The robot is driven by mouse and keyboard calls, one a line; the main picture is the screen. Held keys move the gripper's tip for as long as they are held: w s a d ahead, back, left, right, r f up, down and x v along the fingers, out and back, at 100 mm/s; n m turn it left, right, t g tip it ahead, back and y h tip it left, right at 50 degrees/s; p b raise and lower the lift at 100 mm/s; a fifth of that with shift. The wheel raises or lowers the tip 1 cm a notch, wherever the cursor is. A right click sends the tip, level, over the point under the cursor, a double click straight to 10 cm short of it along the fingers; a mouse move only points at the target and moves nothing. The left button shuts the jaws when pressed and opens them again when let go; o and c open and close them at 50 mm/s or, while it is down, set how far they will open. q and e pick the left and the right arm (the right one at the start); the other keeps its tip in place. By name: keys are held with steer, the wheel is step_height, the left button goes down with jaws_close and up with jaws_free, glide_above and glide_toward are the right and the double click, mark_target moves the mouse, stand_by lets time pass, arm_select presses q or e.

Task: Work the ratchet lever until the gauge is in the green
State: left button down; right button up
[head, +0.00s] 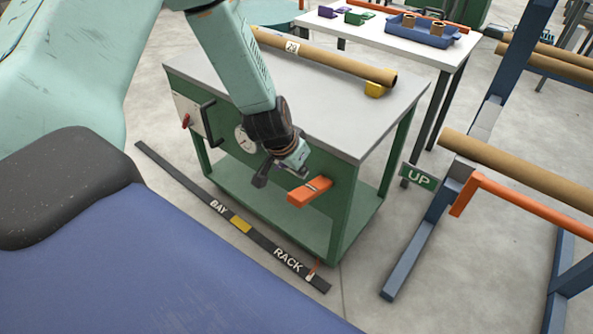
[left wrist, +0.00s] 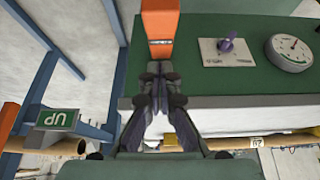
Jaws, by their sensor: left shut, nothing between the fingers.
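The orange ratchet lever (head: 310,190) sticks out from the front of the green bench, beside my left gripper (head: 281,173). In the left wrist view the lever (left wrist: 160,22) lies straight beyond the fingertips (left wrist: 160,78), which are shut with nothing between them. I cannot tell whether they touch it. The round white gauge (head: 245,139) sits on the bench front to the left of the arm. It also shows at the right of the left wrist view (left wrist: 290,48); its needle and coloured zones are too small to read. My right gripper is out of view.
A purple knob on a white plate (left wrist: 230,46) sits between lever and gauge in the wrist view. A cardboard tube (head: 340,63) lies on the bench top (head: 310,115). A blue rack with an UP sign (head: 420,176) stands right. A BAY–RACK strip (head: 200,195) lies on the floor.

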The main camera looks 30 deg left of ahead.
arm_select(q)
steer(key=b, duration=0.3)
glide_above(303, 192)
steer(key=f, duration=0.4)
steer(key=shift+s+f, duration=0.1)
steer(key=shift+s, duration=0.3)
steer(key=shift+s+f+b, duration=0.45)
steer(key=shift+s+f, duration=0.05)
steer(key=shift+f, duration=0.35)
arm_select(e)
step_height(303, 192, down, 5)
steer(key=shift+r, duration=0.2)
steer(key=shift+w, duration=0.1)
arm_select(q)
steer(key=shift+f, duration=0.1)
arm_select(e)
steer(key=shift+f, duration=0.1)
